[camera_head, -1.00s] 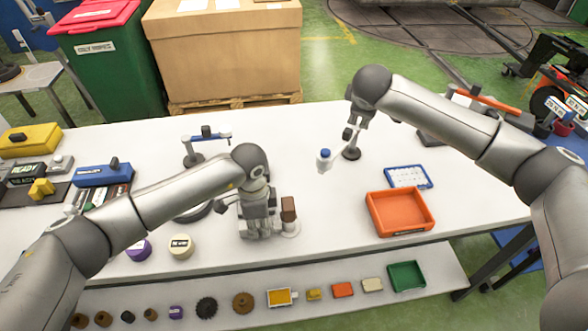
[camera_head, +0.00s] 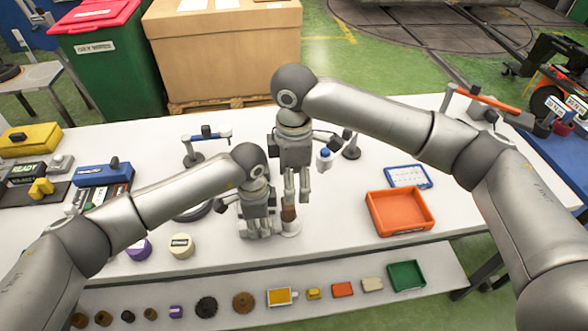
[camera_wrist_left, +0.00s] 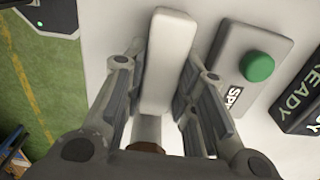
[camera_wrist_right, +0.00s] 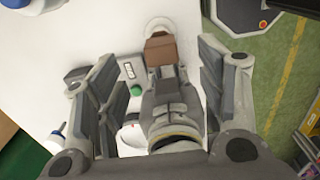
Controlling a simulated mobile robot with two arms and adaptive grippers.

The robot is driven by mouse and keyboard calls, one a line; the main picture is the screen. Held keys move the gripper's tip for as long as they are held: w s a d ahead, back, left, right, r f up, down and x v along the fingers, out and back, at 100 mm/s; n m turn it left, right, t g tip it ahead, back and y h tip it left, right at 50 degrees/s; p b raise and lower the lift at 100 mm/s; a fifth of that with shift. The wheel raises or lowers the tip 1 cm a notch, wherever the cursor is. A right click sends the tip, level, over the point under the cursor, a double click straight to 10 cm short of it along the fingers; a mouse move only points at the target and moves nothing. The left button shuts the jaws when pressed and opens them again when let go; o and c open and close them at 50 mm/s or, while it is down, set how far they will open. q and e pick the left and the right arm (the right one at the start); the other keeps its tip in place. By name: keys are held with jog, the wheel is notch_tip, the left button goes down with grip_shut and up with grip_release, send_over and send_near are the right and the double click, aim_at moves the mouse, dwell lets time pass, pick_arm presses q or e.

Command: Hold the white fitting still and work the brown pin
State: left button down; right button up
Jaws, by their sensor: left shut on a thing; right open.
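The white fitting (camera_head: 291,229) stands on the white table near its front edge. The brown pin (camera_head: 288,213) sits upright at its top. My left gripper (camera_head: 260,228) is shut on the fitting from the left; its white body (camera_wrist_left: 168,60) shows between the fingers in the left wrist view. My right gripper (camera_head: 297,195) points down just above the pin, open and empty. In the right wrist view the brown pin (camera_wrist_right: 160,50) lies between the spread fingers, toward their tips, with my left gripper (camera_wrist_right: 168,95) close below it. The left jaws' contact is partly hidden.
A green button box (camera_wrist_left: 258,67) is beside the fitting. An orange tray (camera_head: 400,212) and a blue-framed tray (camera_head: 408,177) are to the right. A white bottle with a blue cap (camera_head: 325,160) stands behind the right gripper. A front shelf (camera_head: 230,325) holds several small parts.

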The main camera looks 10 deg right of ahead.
aim_at(288, 214)
notch_tip(288, 214, down, 9)
jog(key=shift+f, duration=0.1)
dwell(0.4)
jog(key=shift+w, duration=0.1)
jog(key=c, duration=1.2)
